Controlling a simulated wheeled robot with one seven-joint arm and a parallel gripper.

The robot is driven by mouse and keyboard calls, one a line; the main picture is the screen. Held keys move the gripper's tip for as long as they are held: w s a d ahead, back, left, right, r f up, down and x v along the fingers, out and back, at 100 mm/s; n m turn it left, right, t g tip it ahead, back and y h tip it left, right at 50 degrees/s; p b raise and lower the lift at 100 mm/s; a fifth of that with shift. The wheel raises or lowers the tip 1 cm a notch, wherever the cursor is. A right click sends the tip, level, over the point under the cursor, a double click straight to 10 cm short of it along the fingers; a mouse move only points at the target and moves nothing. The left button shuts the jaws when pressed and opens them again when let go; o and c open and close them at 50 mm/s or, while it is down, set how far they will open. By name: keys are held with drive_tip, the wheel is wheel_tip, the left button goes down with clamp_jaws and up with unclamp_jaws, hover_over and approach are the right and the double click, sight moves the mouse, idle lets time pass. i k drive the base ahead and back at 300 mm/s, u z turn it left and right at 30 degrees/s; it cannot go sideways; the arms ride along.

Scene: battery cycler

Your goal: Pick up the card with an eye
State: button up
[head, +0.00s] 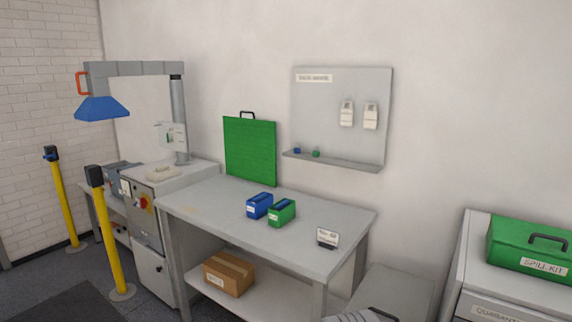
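No eye picture can be made out on any card at this size. A small white card with dark marks (327,237) stands tilted near the front right corner of the grey workbench (215,212). Two white tag-like items, a left one (346,113) and a right one (370,116), hang side by side on the grey wall board (318,105); their markings are too small to read. My gripper is not in view.
A blue box (259,206) and a green box (282,213) sit mid-bench. A green panel (250,150) leans on the wall behind. Yellow posts (108,235) stand at left. A green spill kit (530,245) sits on a cabinet at right. The bench's front strip is clear.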

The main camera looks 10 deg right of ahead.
sight(370, 117)
drive_tip(key=u, duration=0.75)
drive_tip(key=i, duration=1.9)
drive_tip(key=z, duration=0.25)
